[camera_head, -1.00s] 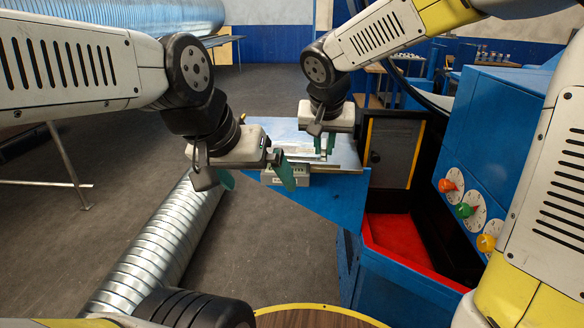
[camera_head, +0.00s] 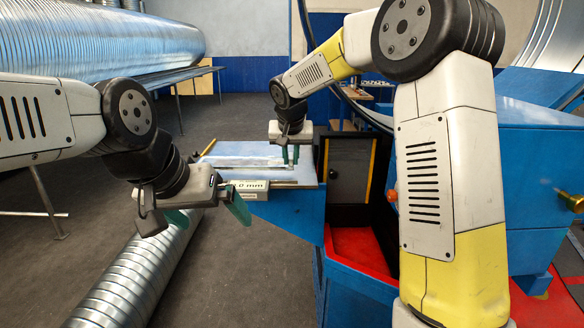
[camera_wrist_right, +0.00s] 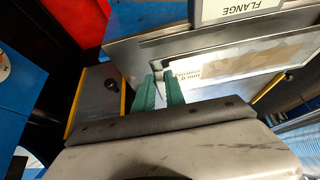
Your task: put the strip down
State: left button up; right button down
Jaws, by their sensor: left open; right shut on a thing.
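The strip is a thin silver piece of metal. In the head view the strip (camera_head: 250,164) lies low along the blue-edged work table (camera_head: 284,208); I cannot tell if it touches the top. My right gripper (camera_head: 291,154) points down over the table, its green fingers shut on the strip. In the right wrist view my right gripper (camera_wrist_right: 160,90) has its fingers close together, with the strip (camera_wrist_right: 208,90) running off to the right; the gripped edge is mostly hidden. My left gripper (camera_head: 207,212) is open and empty, left of the table's front corner.
A red-lined bin (camera_head: 360,250) and blue machine (camera_head: 540,150) are at right. A spiral duct (camera_head: 140,275) lies lower left; a larger duct (camera_head: 100,40) is behind.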

aim_at(293, 167)
jog(key=shift+w+d, duration=0.3)
jog(key=shift+w, duration=0.5)
jog(key=shift+f, duration=1.95)
jog(key=c, duration=1.4)
grip_release()
